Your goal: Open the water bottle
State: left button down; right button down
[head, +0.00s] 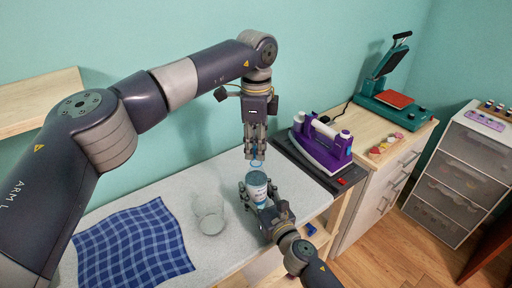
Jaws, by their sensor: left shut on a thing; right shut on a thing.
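The water bottle (256,188), pale with a teal top part and a label, stands upright at the right part of the grey-topped table. My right gripper (258,194) is shut around its body from the front right, one finger on each side. My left gripper (255,154) points straight down above the bottle, shut on a small blue cap (256,163). The cap shows just under the fingertips, and a small gap appears between it and the bottle's top. The fingers hide part of the cap.
A clear glass (209,213) stands left of the bottle, near a blue checked cloth (133,243) on the table (190,180). A purple iron (322,143) rests on a dark mat at right. A green heat press (388,90) stands on the wooden cabinet behind.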

pick_arm(q)
jog(key=shift+r, duration=0.1)
jog(key=shift+r, duration=2)
pick_arm(e)
jog(key=c, duration=0.7)
grip_release()
